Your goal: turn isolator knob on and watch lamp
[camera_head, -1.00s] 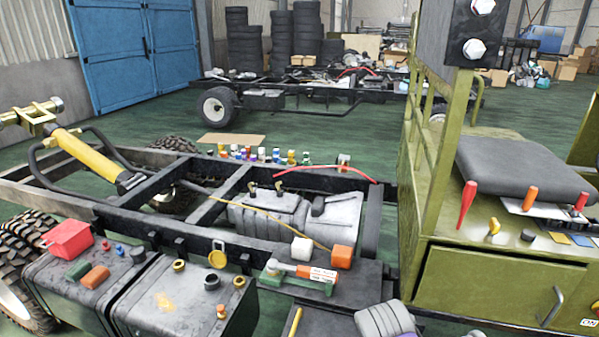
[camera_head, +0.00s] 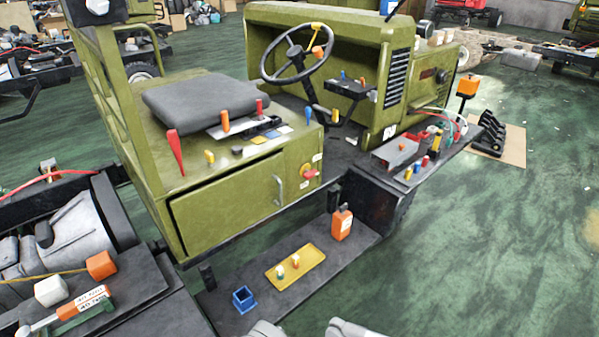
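The isolator knob (camera_head: 311,173) is a small red handle on a yellow round plate, on the right end of the green seat box's front face. Small white labels sit above and below it, too small to read here. The handle appears to lie roughly sideways; I cannot tell its on or off position. I cannot tell which thing is the lamp; an orange block (camera_head: 467,85) stands on a dark post at the right. Neither of my grippers shows clearly. Pale grey rounded parts at the bottom edge look like my own arms.
A black side step (camera_head: 330,262) below the box holds a yellow tray (camera_head: 295,267), a blue open box (camera_head: 244,299) and an orange bottle (camera_head: 342,223). The drawer handle (camera_head: 279,190) is left of the knob. Levers (camera_head: 175,152) stand above. Green floor at right is open.

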